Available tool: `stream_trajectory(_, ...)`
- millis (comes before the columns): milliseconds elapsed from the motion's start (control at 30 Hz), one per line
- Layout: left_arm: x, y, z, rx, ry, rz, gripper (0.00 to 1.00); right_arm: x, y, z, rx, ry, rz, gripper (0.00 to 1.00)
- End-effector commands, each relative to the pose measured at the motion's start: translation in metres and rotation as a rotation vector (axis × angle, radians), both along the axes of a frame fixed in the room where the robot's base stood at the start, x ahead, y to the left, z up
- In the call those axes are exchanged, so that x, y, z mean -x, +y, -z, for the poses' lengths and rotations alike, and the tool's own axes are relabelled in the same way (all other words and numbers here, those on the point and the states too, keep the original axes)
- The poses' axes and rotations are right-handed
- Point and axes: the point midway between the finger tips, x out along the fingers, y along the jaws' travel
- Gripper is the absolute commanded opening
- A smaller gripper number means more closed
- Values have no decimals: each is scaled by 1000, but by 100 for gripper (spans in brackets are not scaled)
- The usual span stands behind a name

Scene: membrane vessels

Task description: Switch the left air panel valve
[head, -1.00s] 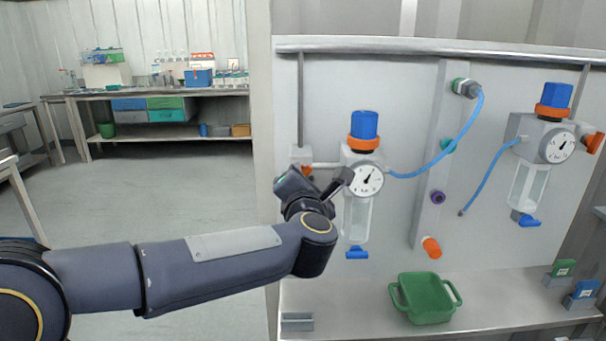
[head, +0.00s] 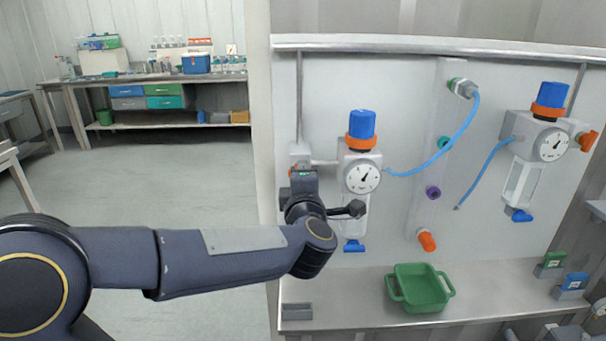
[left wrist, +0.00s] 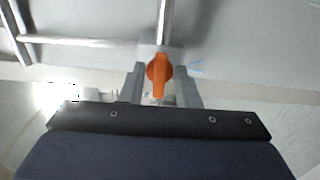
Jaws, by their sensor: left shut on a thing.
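The left air panel valve has an orange handle (left wrist: 159,75), seen in the left wrist view at a pipe junction and pointing down in that picture. My left gripper (left wrist: 161,90) has one grey finger on each side of the handle and is shut on it. In the head view my left gripper (head: 303,180) is at the left edge of the panel, left of the left gauge (head: 362,176), and hides most of the valve. My right gripper is not in view.
The left regulator has a blue knob (head: 362,124) and a blue drain tap (head: 354,246). A blue hose (head: 440,152) runs to the right. A green bin (head: 420,290) stands on the shelf (head: 350,310) below. A second regulator (head: 548,140) hangs at the right.

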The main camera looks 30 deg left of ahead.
Motion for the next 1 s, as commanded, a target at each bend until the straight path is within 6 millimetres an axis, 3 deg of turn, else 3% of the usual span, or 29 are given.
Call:
stream_trajectory(567,0,-1,2,-29,22,2,6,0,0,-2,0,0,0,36)
stream_trajectory(600,0,-1,2,-29,22,3,32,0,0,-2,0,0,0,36)
stream_trajectory(633,0,-1,2,-29,22,2,34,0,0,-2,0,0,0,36)
stream_trajectory(1000,7,-5,1,-28,18,4,34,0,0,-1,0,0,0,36)
